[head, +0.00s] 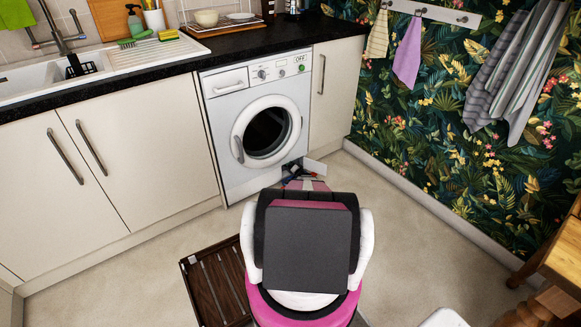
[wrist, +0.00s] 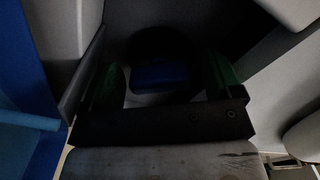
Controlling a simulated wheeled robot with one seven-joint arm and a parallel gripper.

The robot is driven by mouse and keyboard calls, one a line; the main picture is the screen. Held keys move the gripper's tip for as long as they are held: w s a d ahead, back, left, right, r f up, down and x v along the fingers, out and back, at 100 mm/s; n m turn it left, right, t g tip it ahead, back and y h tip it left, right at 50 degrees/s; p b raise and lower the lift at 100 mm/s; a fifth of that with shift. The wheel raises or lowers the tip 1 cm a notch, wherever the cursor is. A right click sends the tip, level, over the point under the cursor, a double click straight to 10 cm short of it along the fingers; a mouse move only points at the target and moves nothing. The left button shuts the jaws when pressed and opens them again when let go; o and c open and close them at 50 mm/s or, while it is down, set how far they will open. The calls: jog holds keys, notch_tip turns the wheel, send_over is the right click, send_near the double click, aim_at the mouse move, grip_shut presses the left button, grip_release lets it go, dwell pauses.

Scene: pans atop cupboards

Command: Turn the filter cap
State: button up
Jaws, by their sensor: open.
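The white washing machine (head: 225,130) stands under the counter with its round door shut. A small white flap (head: 314,167) stands open at its lower right corner. My gripper (wrist: 165,78) shows in the wrist view with its two greenish fingers apart. A dark round part with a blue bar, likely the filter cap (wrist: 160,74), lies between and beyond the fingers in a dim recess. I cannot tell whether the fingers touch it. In the head view my gripper (head: 293,173) is small and partly hidden by my arm, low at the machine's right corner.
Cream cupboards (head: 140,150) flank the machine. A dark slatted mat or crate (head: 213,285) lies on the floor left of my arm. A wooden stool or table (head: 560,265) stands at the right. The pale floor (head: 420,220) is clear between my arm and the wall.

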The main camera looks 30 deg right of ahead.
jog(key=s, duration=1)
jog(key=shift+s+d, duration=0.4)
